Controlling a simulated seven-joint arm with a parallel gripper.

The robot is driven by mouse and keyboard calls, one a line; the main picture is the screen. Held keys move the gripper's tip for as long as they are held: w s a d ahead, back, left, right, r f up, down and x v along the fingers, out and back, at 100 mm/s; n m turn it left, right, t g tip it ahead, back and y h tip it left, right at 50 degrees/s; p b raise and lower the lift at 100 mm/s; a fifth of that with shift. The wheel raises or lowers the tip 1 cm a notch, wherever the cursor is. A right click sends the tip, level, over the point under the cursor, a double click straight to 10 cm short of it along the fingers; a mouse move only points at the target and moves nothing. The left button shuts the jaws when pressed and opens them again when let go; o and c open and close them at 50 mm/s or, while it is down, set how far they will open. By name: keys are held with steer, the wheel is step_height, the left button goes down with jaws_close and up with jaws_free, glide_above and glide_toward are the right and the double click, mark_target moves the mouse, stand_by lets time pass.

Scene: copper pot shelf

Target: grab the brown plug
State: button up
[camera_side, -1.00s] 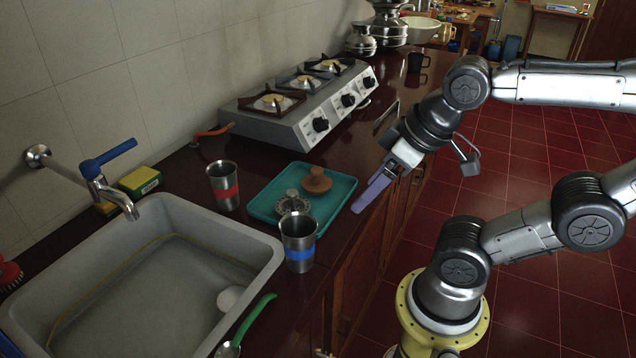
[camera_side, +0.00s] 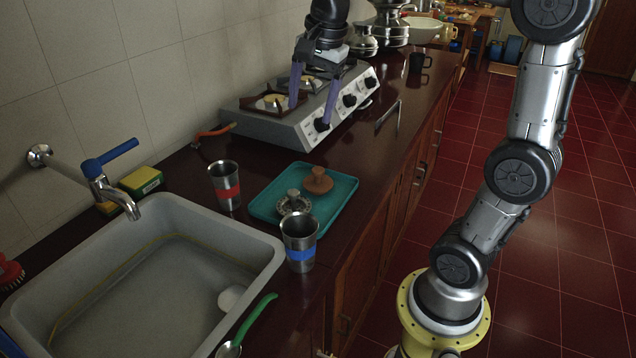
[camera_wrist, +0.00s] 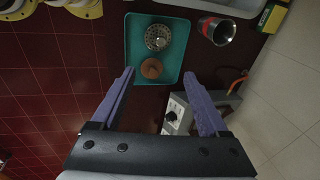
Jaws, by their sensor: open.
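The brown plug (camera_side: 318,182) is a round disc with a small knob on top, lying in the teal tray (camera_side: 345,207) on the dark counter. It also shows in the wrist view (camera_wrist: 151,68), beyond and between my fingertips. My gripper (camera_side: 312,103) has two purple fingers spread wide and pointing down, with nothing between them.
A metal strainer (camera_side: 294,203) lies next to the plug in the tray. A red-banded steel cup (camera_side: 225,185) and a blue-banded one (camera_side: 299,241) stand close by. The stove (camera_side: 290,125) is behind, and the sink (camera_side: 150,290) is at the left.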

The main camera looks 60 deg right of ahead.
steer(key=w+d+f+m+g, duration=0.2)
steer(key=w+d+f+m, duration=0.3)
steer(key=d, duration=0.4)
glide_above(317, 169)
step_height(317, 169, down, 6)
steer(key=shift+g+y, duration=0.4)
steer(key=f, duration=0.7)
steer(key=shift+s+a+f, duration=0.2)
steer(key=shift+s+f, duration=0.05)
steer(key=shift+f, duration=0.1)
steer(key=shift+w+d+f, duration=0.1)
steer(key=shift+f, duration=1.2)
steer(key=shift+w+d+f, duration=0.1)
steer(key=shift+f, duration=1.15)
jaws_close()
